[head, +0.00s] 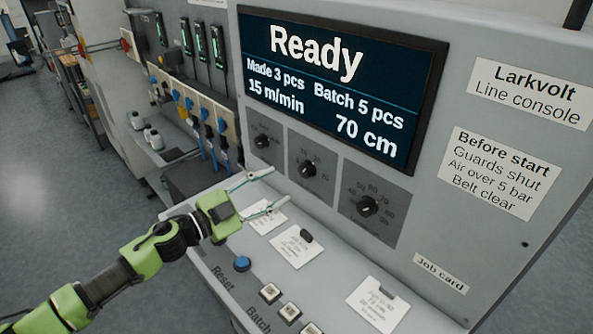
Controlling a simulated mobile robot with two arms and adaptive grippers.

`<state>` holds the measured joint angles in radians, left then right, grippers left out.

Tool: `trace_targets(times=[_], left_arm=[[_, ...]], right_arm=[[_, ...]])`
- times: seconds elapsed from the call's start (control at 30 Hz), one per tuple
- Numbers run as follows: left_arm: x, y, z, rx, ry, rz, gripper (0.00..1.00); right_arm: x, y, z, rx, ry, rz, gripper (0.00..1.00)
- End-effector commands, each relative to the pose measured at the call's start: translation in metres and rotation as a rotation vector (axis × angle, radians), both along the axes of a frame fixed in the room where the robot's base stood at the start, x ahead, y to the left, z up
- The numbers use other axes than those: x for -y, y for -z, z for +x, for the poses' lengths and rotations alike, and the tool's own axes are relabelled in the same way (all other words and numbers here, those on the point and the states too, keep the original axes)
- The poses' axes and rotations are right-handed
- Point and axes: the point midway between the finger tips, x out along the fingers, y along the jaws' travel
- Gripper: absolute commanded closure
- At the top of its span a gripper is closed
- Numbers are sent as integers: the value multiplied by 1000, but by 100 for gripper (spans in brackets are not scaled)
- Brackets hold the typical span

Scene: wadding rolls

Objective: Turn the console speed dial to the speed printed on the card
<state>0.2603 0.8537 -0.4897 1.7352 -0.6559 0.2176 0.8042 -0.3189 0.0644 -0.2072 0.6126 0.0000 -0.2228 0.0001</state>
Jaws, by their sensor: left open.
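The grey console carries three black dials in a row under its screen: a left dial (262,141), a middle dial (308,169) and a right dial (367,206). The right dial's scale shows numbers such as 50, 60, 70 and 80; the other scales are too small to read surely. The screen (335,85) reads Ready, 15 m/min and 70 cm. White cards lie on the ledge: one (378,304) at the right, one (298,246) in the middle, their print unreadable. My left gripper (280,186) is open and empty, below the left and middle dials. My right gripper is out of view.
A third card (267,220) lies partly behind my left gripper. A blue Reset button (242,264) and pale Batch buttons (270,292) sit along the ledge front. A Job card label (441,272) is at the right. Cables and bottles (151,136) stand at the left.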

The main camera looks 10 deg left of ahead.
Motion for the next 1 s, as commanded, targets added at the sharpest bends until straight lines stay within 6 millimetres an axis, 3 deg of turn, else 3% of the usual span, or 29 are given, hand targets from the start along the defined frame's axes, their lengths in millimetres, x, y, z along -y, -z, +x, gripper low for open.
trace_targets(times=[0.1, 0.33, 0.8, 0.97, 1.0], left_arm=[[17, -6, 21, 3, 0, -3, 56], [39, -2, 51, 1, -1, -2, 56], [47, 1, 61, 0, 0, 0, 56], [47, 1, 61, 0, 0, 0, 95], [47, 1, 61, -1, -1, 0, 94]], right_arm=[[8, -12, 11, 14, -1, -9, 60], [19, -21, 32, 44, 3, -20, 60], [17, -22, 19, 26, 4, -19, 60], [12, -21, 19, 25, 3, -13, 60], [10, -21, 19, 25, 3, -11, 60]])
